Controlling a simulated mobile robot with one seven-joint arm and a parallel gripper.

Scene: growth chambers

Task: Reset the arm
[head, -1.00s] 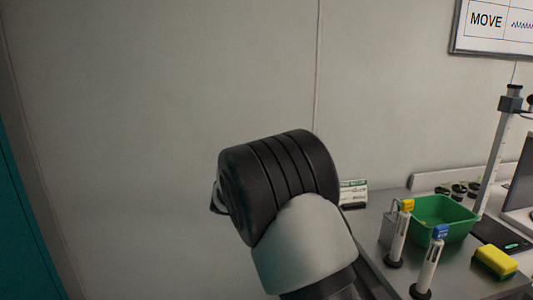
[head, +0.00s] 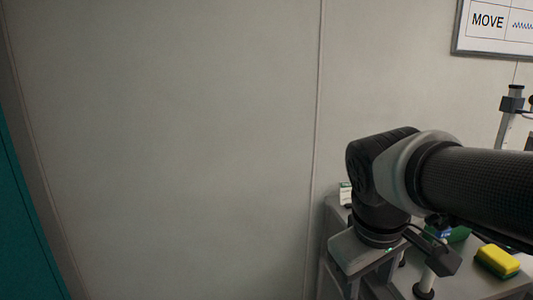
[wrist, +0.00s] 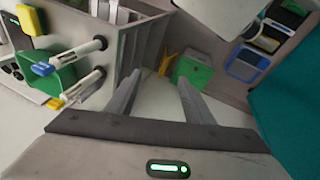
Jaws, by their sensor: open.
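My arm (head: 470,190) enters the head view from the right and bends down at the wrist. My gripper (head: 362,288) points downward at the front left corner of the bench, its tips cut off by the lower edge of the picture. In the wrist view, the two grey fingers of my gripper (wrist: 158,88) stand apart with nothing between them. Pale floor shows between and beyond them.
The bench holds a yellow-green sponge (head: 497,261), a green bin (wrist: 62,68) and white pen-like posts (wrist: 80,52). A green box (wrist: 192,72) and a blue-framed item (wrist: 247,64) lie beyond the fingers. The wall at left is clear.

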